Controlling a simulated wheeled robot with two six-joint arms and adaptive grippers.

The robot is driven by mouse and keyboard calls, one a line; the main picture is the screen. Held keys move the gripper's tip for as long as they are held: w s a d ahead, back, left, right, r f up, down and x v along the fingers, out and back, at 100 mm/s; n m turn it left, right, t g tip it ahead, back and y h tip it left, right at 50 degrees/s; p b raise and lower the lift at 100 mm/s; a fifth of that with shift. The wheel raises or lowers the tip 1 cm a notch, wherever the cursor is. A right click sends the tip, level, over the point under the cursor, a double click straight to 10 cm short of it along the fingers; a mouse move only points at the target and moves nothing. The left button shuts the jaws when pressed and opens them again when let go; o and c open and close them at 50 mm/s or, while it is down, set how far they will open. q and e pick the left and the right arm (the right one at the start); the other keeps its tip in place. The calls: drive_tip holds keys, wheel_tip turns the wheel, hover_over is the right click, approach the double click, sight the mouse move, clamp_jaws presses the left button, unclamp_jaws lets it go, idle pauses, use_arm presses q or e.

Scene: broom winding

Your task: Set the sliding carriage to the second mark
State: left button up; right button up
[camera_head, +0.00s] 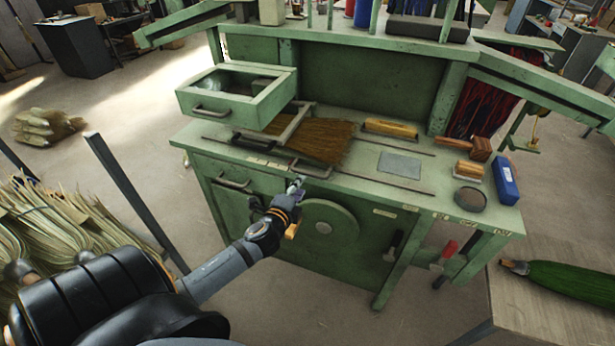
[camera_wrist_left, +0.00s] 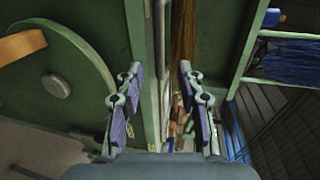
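The sliding carriage, a grey frame (camera_head: 291,124), lies across two dark rails on the green workbench, left of centre. A dark handle (camera_head: 311,170) sits at its front end, by the bench's front edge. Small pale labels (camera_head: 264,161) run along that edge on the left, and more (camera_head: 440,216) on the right; their markings are too small to read. My left gripper (camera_head: 295,184) is just in front of the bench edge, close to the handle and slightly below it. In the left wrist view its purple-padded fingers (camera_wrist_left: 163,80) are apart with nothing clearly between them. My right gripper is out of view.
A broom head (camera_head: 318,140) lies beside the carriage. An open drawer box (camera_head: 238,95) stands at the back left. A grey plate (camera_head: 399,165), a dark disc (camera_head: 470,199) and a blue box (camera_head: 505,180) are on the right. A round green wheel (camera_head: 328,230) is below the bench top.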

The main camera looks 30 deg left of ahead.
sight(309, 175)
use_arm(q)
drive_tip(key=x, duration=0.6)
drive_tip(key=shift+w+f+p, duration=0.15)
drive_tip(key=shift+w+p, duration=0.2)
drive_tip(key=shift+p, duration=0.05)
clamp_jaws()
